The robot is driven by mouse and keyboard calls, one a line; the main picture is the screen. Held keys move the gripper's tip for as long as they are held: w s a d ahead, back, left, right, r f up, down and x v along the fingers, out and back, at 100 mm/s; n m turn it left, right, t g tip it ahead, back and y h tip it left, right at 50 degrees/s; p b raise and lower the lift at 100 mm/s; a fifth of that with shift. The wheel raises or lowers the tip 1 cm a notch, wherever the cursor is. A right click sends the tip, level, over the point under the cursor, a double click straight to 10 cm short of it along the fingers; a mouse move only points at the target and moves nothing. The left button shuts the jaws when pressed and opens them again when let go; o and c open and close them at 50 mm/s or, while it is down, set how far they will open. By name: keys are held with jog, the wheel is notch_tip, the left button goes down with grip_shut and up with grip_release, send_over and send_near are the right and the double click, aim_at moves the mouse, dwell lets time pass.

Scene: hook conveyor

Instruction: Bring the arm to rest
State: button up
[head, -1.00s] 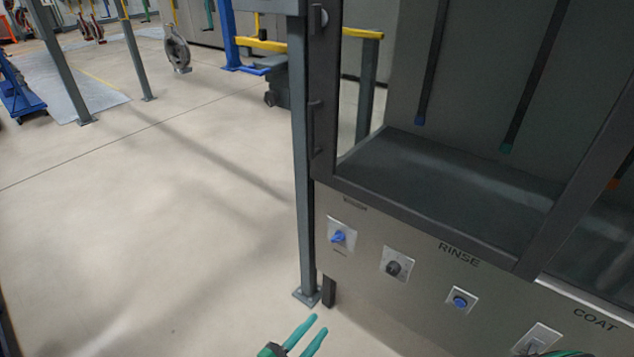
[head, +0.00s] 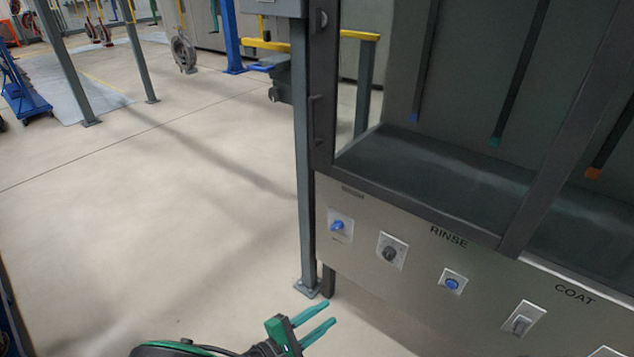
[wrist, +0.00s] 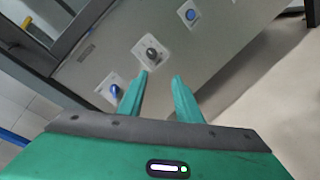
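My gripper (head: 325,316) is at the bottom middle of the head view, its two green fingers spread apart with nothing between them. It is over the floor, in front of and below the grey machine panel (head: 410,275). In the wrist view my gripper (wrist: 161,77) shows the same open fingers, pointing towards the panel and apart from it as far as I can tell. Part of my arm shows at the bottom edge of the head view.
The panel carries a blue knob (head: 338,226), a dark knob (head: 390,253), a blue button (head: 452,284) and a switch (head: 521,320). A grey post (head: 304,180) stands at the panel's left end. Open floor (head: 150,220) lies to the left. A blue cart (head: 22,90) stands far left.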

jog(key=w+d+r+m+g, duration=0.7)
jog(key=d+r+g, duration=0.2)
jog(key=d+r, duration=0.3)
jog(key=s+d+r+m+g+y, duration=0.1)
jog(key=d+r+m+g+y, duration=0.15)
jog(key=d+r, duration=0.35)
jog(key=d+r+m+g+y, duration=0.1)
jog(key=d+r+m+y, duration=0.25)
jog(key=d, duration=0.45)
jog(key=s+d+r+m+y, duration=0.3)
jog(key=s+d+r+m, duration=0.2)
jog(key=s+d+r, duration=0.4)
jog(key=s+d+r+m+t+y, duration=0.1)
jog(key=s+d+m+y, duration=0.1)
jog(key=s, duration=0.4)
jog(key=s+d+r+m+t+y, duration=0.1)
jog(key=s+d+r+m, duration=0.1)
jog(key=s, duration=0.5)
jog(key=shift+d+r+m+y, duration=0.15)
jog(key=shift+d+m+y, duration=0.15)
jog(key=shift+y, duration=0.1)
jog(key=shift+s, duration=0.1)
jog(key=shift+w+f, duration=0.25)
jog(key=shift+w, duration=0.4)
